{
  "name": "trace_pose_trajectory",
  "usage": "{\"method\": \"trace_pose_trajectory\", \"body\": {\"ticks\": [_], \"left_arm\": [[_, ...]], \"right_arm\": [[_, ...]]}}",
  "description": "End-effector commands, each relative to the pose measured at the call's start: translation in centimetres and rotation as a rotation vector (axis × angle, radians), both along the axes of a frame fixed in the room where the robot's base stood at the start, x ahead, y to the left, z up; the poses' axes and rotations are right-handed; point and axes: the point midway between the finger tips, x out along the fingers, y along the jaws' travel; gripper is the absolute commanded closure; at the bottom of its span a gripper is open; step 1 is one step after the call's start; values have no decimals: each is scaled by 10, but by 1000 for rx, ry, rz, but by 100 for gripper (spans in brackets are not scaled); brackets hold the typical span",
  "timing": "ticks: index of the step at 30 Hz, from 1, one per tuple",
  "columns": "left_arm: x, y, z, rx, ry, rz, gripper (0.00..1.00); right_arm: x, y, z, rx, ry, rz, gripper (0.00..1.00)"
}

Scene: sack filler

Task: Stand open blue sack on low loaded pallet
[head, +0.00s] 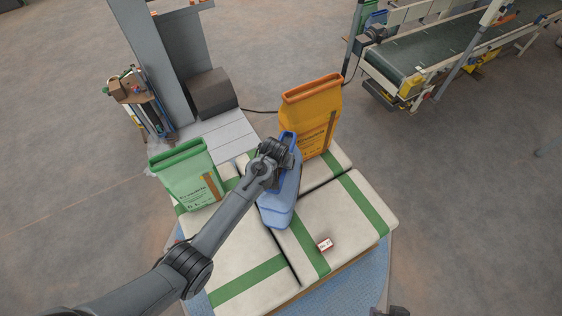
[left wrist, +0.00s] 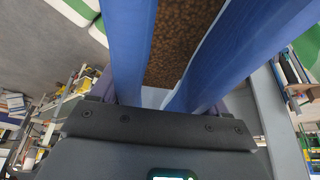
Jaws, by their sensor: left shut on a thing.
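The blue sack (head: 281,205) is over the middle of the loaded pallet's flat white sacks with green bands (head: 345,220). I cannot tell whether its base touches them. My left gripper (head: 288,148) is shut on the sack's upper edge. In the left wrist view the blue sack (left wrist: 127,50) is open at the top, with brown granules (left wrist: 178,45) inside. The fingertips are hidden there by the sack. A dark piece at the bottom edge of the head view may be part of my right gripper (head: 390,312); its jaws cannot be made out.
An open green sack (head: 188,180) stands at the pallet's left and an open orange sack (head: 311,115) at its back right. A small red-and-white box (head: 325,244) lies on the load. A grey machine (head: 150,60) stands behind; a conveyor (head: 440,60) is at upper right.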

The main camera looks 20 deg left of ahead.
Motion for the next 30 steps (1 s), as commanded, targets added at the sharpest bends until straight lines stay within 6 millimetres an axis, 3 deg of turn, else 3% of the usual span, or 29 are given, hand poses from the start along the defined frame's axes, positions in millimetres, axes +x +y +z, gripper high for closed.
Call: {"method": "trace_pose_trajectory", "body": {"ticks": [13, 14, 15, 19, 30], "left_arm": [[2, -1, -1, -2, -7, 0, 100], [0, 0, -4, -1, -2, 0, 24], [0, 0, -4, -1, -2, 0, 18], [0, 0, -4, -1, -1, 0, 0], [-1, 0, 2, 0, -1, 0, 0]], "right_arm": [[0, 0, 0, 2, 0, -2, 57], [0, 0, -1, 2, 0, -2, 57], [0, 0, 0, 1, 0, -1, 57], [0, 0, -1, -2, 0, 2, 57], [0, -2, 0, -8, 1, 5, 57]]}}
